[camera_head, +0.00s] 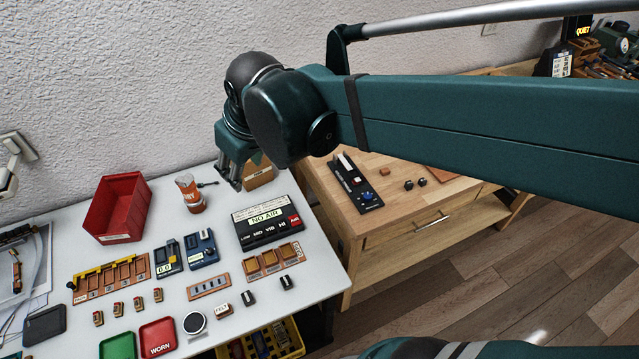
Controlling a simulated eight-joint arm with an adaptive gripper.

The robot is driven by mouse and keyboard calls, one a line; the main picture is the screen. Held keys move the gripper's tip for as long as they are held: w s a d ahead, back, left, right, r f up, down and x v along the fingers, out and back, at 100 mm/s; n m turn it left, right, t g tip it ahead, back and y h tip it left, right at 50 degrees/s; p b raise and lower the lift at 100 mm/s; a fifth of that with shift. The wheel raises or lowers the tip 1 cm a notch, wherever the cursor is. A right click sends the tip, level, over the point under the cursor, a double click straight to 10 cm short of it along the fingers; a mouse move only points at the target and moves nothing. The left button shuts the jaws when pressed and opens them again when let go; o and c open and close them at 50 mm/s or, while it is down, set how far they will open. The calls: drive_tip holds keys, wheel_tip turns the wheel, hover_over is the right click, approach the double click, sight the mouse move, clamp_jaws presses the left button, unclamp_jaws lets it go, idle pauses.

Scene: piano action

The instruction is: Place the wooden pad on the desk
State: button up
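My gripper (230,178) points down over the back right of the white table, in front of a small cardboard-coloured box (259,175). Its fingers show from the side, and whether they hold anything is not clear. I cannot tell for sure which thing is the wooden pad. A flat reddish-brown piece (441,174) lies on the wooden desk (385,235), partly hidden by my arm. A small brown block (384,171) also lies on that desk. A brown slotted strip (208,286) and a brown tray with several compartments (273,262) lie on the white table (60,280).
A red bin (117,207), an orange-brown canister (190,193) and a black "NO AIR" device (268,222) stand on the white table. Green (118,346) and red "WORN" (158,338) trays lie at its front. A black device (354,183) and dark knobs occupy the desk; its front middle is clear.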

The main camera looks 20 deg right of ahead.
drive_tip(key=s+d+f+m+t+h, duration=0.1)
drive_tip(key=s+d+m, duration=0.4)
drive_tip(key=s+d, duration=0.6)
drive_tip(key=shift+d+f+t, duration=0.55)
drive_tip(key=shift+d+t, duration=0.15)
drive_tip(key=shift+d, duration=0.8)
drive_tip(key=shift+s+f, duration=0.1)
